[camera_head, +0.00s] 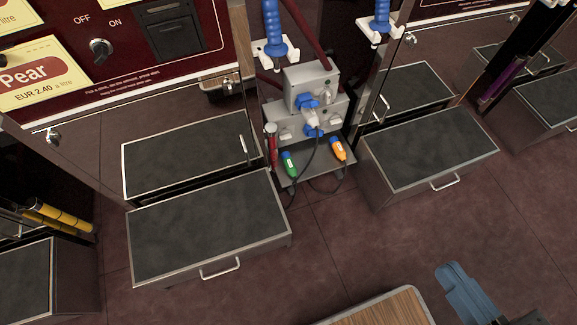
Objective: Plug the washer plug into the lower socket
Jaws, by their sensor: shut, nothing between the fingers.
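A grey socket box (312,88) stands between two pump bays, with blue socket parts on its front. An upper blue part (307,101) and a lower blue part (313,132) show. A pale plug (311,118) with a dark cable is at the front between them; I cannot tell how it is seated. A green plug (289,164) and an orange plug (338,149) are at the grey shelf (315,165) below. No label tells me which is the washer plug. My gripper (453,268), blue-grey, is low at the right, shut and empty, well apart from the plugs.
Dark-topped drawers (208,225) and (430,147) jut out on both sides of the shelf. A wood-topped surface (380,308) is at the bottom edge, left of my gripper. Blue-handled nozzles (273,28) hang above. The brown tiled floor between is clear.

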